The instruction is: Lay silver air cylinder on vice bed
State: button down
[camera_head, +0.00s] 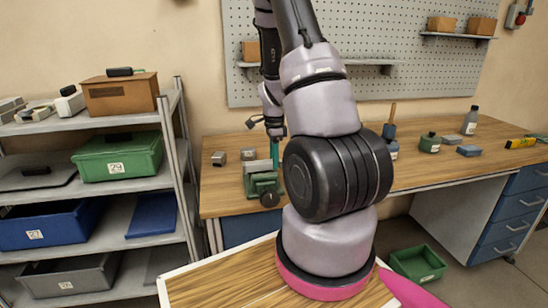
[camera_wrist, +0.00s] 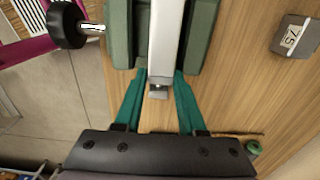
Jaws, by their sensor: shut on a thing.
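The silver air cylinder (camera_wrist: 166,40) is a long pale bar with a small grey fitting at its near end, seen in the wrist view. My gripper (camera_wrist: 160,78) has teal fingers, one on each side of the cylinder, and is shut on it. The green vice (camera_wrist: 206,38) lies below, with green parts on both sides of the cylinder. I cannot tell whether the cylinder touches the bed. In the head view the vice (camera_head: 262,184) stands at the bench's front edge, with my gripper (camera_head: 275,150) directly above; the cylinder is not clearly visible there.
The vice's black knob (camera_wrist: 65,22) sticks out past the bench edge. A grey labelled block (camera_wrist: 295,37) lies right of the vice in the wrist view. Bottles (camera_head: 470,120) stand farther right on the wooden bench (camera_head: 420,172). A shelf rack with a green bin (camera_head: 118,158) stands at left.

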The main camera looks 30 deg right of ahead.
jog(key=shift+s+a+f, duration=0.25)
jog(key=shift+s+f, duration=0.2)
jog(key=shift+f, duration=0.3)
dwell(0.8)
jog(key=shift+c, duration=2.1)
grip_release()
jog(key=shift+w+r, duration=0.15)
jog(key=shift+r, duration=0.3)
jog(key=s+a+r+n+t, duration=0.1)
jog(key=a+r+n, duration=0.1)
jog(key=r, duration=0.8)
jog(key=s+a+r+n+t, duration=0.1)
jog(key=a+r, duration=0.1)
jog(key=r, duration=0.7)
jog(key=s+a+r+n+t+y, duration=0.2)
jog(key=s+a+r+n+t, duration=0.3)
jog(key=s+a+r+n, duration=0.8)
notch_tip(320, 180, up, 3)
jog(key=s+n, duration=0.1)
jog(key=s, duration=0.2)
